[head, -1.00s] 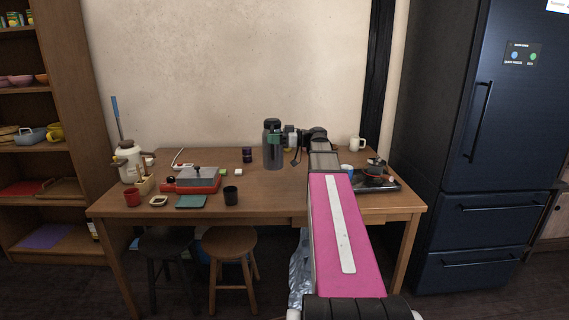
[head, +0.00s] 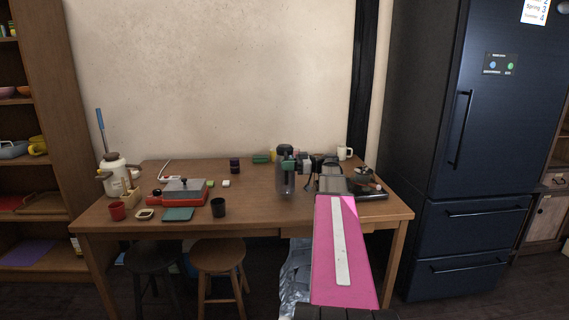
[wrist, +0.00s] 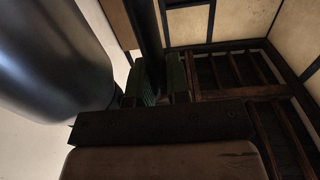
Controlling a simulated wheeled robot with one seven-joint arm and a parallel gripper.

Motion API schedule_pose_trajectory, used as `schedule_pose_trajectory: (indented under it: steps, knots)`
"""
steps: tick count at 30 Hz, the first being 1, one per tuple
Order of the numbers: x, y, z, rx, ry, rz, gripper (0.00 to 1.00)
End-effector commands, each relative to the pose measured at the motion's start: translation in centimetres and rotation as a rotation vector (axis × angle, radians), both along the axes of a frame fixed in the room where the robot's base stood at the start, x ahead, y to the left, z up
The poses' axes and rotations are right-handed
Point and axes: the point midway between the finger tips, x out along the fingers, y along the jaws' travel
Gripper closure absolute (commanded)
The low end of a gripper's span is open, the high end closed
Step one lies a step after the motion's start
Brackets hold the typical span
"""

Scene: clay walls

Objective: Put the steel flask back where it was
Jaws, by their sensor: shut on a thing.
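The steel flask (head: 285,182), a tall dark grey cylinder with a black top, is upright over the middle-right of the wooden table (head: 250,205). My gripper (head: 289,166) is at its upper part, reaching in from the right. In the wrist view the flask's smooth grey body (wrist: 50,50) fills the left side. The green-padded fingers of my gripper (wrist: 160,82) are shut on a dark narrow part beside the body, which looks like its handle. I cannot tell whether the flask's base touches the table.
A red-based grill (head: 183,190), a dark cup (head: 218,207) and a teal mat (head: 178,214) lie left of the flask. A dark tray (head: 372,194) and a white mug (head: 345,153) are on the right. Bare tabletop lies between the dark cup and the flask.

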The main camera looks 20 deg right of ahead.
Motion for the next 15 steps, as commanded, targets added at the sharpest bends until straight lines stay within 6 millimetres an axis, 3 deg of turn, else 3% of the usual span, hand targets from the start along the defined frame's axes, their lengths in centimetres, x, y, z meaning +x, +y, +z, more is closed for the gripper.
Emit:
schedule_pose_trajectory:
  steps: [7,15]
  knots:
    - [0.0,0.0,-2.4,0.003,-0.004,0.000,1.00]
    - [0.0,0.0,-2.7,0.003,-0.005,0.000,1.00]
